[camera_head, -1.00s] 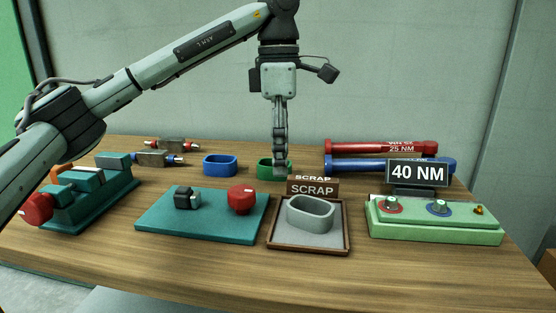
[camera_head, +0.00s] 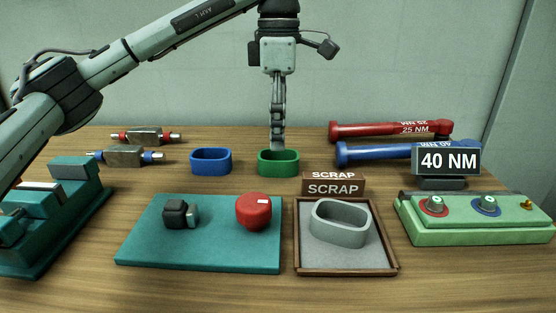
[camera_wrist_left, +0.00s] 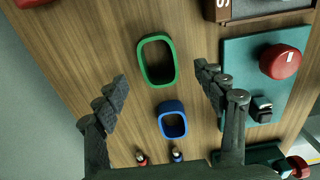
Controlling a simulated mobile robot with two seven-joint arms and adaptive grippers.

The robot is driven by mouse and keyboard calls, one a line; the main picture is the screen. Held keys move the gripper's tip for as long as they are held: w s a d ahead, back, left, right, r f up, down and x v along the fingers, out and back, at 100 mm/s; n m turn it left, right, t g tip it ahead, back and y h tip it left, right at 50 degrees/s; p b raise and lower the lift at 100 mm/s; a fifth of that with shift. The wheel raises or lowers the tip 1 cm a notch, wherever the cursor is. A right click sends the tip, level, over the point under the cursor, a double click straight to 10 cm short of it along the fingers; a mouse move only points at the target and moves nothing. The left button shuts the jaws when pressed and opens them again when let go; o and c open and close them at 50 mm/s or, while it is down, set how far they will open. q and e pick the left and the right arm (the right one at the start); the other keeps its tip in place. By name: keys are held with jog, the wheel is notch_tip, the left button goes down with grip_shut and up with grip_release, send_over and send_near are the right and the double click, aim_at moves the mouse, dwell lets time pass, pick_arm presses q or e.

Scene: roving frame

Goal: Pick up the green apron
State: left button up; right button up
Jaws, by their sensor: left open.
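The green apron (camera_head: 278,169) is an upright, open oval ring on the wooden table, right of a similar blue ring (camera_head: 211,168). My left gripper (camera_head: 278,146) points down at the green apron, its fingertips at the height of the far rim in the head view. In the left wrist view the gripper (camera_wrist_left: 163,82) is open and empty. The green apron (camera_wrist_left: 144,74) shows there between and beyond its spread fingers, toward the upper side, with the blue ring (camera_wrist_left: 172,131) below it. The exact gap is unclear. My right gripper is not in view.
A scrap tray (camera_head: 300,262) with a grey ring and SCRAP signs stands in front. A teal board (camera_head: 210,250) holds a red knob. Red (camera_head: 375,130) and blue (camera_head: 375,152) torque wrenches lie right, behind a 40 NM display (camera_head: 447,161). Small tools lie left.

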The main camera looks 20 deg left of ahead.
aim_at(279, 154)
pick_arm(q)
jog(key=shift+f, duration=0.8)
notch_tip(279, 154, down, 4)
jog(key=shift+w+f, duration=0.1)
jog(key=shift+f, duration=0.05)
jog(key=shift+c, duration=0.9)
jog(key=c, duration=1.1)
jog(key=shift+o, duration=0.2)
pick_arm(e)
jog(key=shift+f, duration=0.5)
